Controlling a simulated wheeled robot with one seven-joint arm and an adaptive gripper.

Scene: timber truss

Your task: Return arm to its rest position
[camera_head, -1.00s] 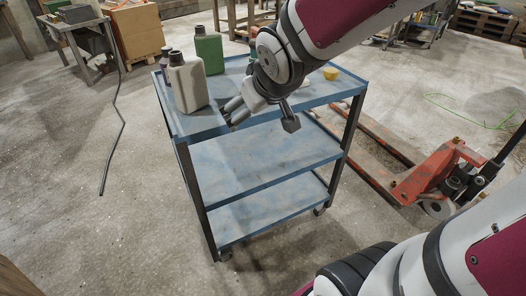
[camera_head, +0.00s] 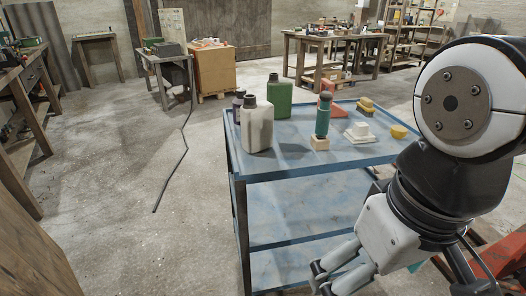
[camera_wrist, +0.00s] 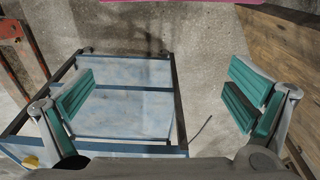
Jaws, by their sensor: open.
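My gripper (camera_wrist: 158,108) is open and empty in the wrist view, its teal-padded fingers wide apart with the blue cart (camera_wrist: 125,72) showing below and between them. In the head view my gripper (camera_head: 338,270) hangs at the lower right, in front of the near side of the blue cart (camera_head: 300,168). My arm is folded close to the camera at the right and hides the cart's right part.
The cart top holds a pale jug (camera_head: 257,128), a green jug (camera_head: 278,95), a teal cylinder on a small block (camera_head: 320,143), a white block (camera_head: 358,132) and a yellow round piece (camera_head: 399,131). An orange pallet jack (camera_head: 500,262) is at right.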

